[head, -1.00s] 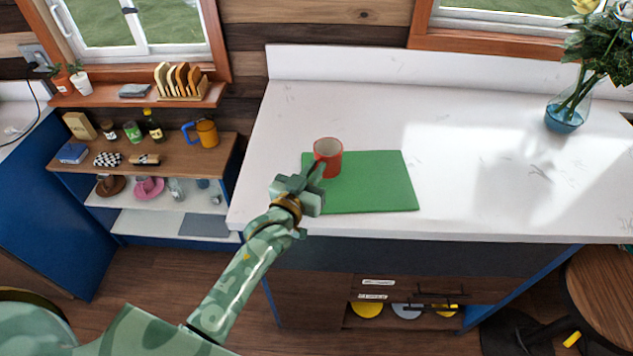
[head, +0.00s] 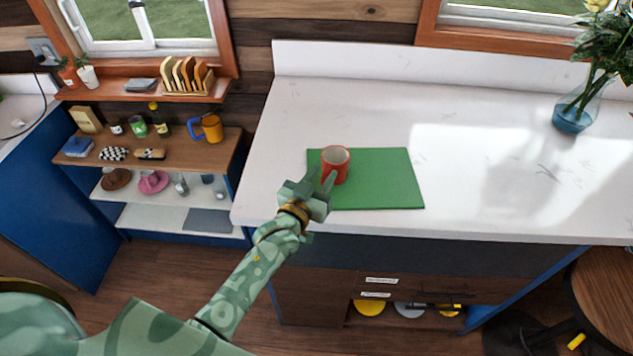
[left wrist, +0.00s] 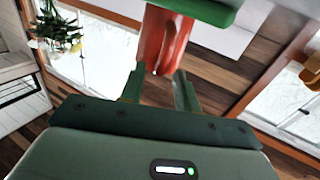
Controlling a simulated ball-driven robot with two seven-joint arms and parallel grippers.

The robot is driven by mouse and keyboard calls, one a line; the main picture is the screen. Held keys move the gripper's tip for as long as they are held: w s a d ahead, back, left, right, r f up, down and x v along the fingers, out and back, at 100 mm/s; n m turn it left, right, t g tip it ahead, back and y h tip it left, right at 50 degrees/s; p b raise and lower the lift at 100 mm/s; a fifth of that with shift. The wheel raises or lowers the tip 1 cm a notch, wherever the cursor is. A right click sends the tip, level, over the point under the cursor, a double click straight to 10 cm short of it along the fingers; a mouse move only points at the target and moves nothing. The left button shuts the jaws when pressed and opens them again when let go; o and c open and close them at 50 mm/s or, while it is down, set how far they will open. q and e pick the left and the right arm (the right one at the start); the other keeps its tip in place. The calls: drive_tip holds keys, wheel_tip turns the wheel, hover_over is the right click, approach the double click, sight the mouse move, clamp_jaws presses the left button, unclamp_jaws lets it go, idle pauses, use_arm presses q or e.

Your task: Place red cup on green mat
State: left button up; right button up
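The red cup (head: 335,166) stands upright on the left part of the green mat (head: 385,180), near its left edge. My left gripper (head: 320,184) is at the cup's near left side, low over the mat's front left corner. In the left wrist view, the red cup (left wrist: 157,38) meets the green mat (left wrist: 205,9) at the top of the picture. The two fingers of my left gripper (left wrist: 159,76) are spread apart, with the cup's handle in line with the gap between them. No finger visibly presses on the handle. My right gripper is not in view.
The white counter (head: 300,110) is clear around the mat. A blue glass vase (head: 573,114) with flowers stands at the far right. Shelves with an orange mug (head: 211,129) and other items are at the left. A round wooden stool (head: 605,295) stands at the lower right.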

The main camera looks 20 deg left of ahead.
use_arm(q)
drive_tip(key=s+a, duration=0.1)
drive_tip(key=s, duration=1.1)
drive_tip(key=s+a+f+m+g, duration=0.1)
drive_tip(key=s+f+g, duration=0.4)
drive_tip(key=f, duration=0.9)
drive_tip(key=s+f+g, duration=0.3)
drive_tip(key=s+f, duration=0.4)
drive_tip(key=f, duration=0.6)
drive_tip(key=s+a+f+g, duration=0.1)
drive_tip(key=s+f+g, duration=0.2)
drive_tip(key=s, duration=0.5)
drive_tip(key=s+a+f+m+g+y, duration=0.1)
drive_tip(key=s+a+f+g, duration=0.1)
drive_tip(key=s+f, duration=0.4)
drive_tip(key=s+a+f+g+y, duration=0.1)
drive_tip(key=s+f, duration=0.4)
drive_tip(key=s, duration=0.5)
drive_tip(key=a+g, duration=0.1)
drive_tip(key=g, duration=0.1)
drive_tip(key=shift+s+a+m+g, duration=0.2)
drive_tip(key=shift+s+m+g, duration=0.1)
drive_tip(key=shift+m, duration=0.1)
drive_tip(key=shift+o, duration=0.3)
